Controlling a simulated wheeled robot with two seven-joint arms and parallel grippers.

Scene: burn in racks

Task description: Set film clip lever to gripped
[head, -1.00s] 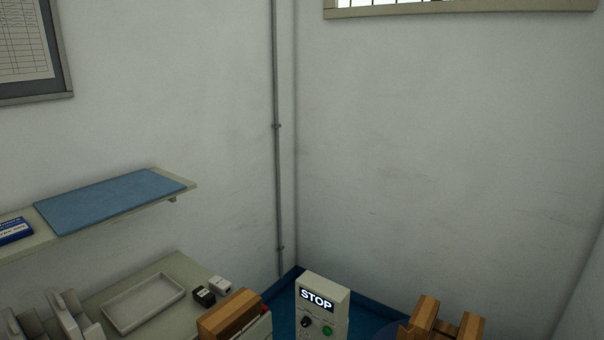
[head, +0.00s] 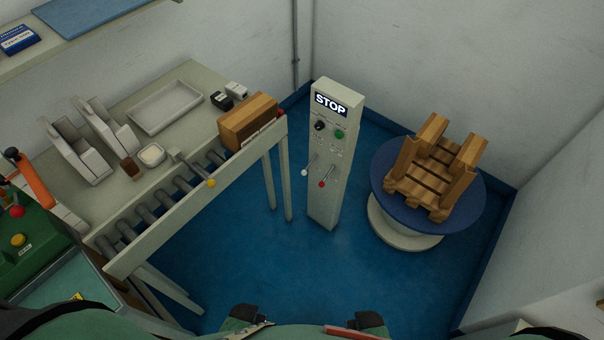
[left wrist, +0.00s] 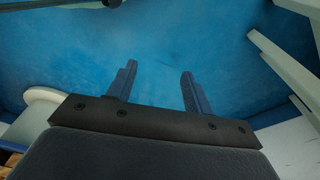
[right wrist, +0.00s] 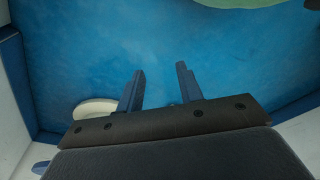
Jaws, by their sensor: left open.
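A pale control post (head: 333,150) with a lit STOP display stands on the blue floor in the head view. Two levers project from its front: one with a white knob (head: 304,172), one with a red knob (head: 321,184). Their labels are too small to read, so I cannot tell which is the film clip lever. My left gripper (left wrist: 159,70) is open and empty over blue floor in the left wrist view. My right gripper (right wrist: 160,68) is open and empty over blue floor in the right wrist view. Neither is near a lever in those views.
A roller conveyor (head: 196,212) with a yellow-knobbed lever (head: 211,183) and a wooden block (head: 248,120) stands left of the post. A blue turntable (head: 470,215) bearing a wooden pallet-like stack (head: 433,170) stands right. Open floor (head: 290,265) lies in front.

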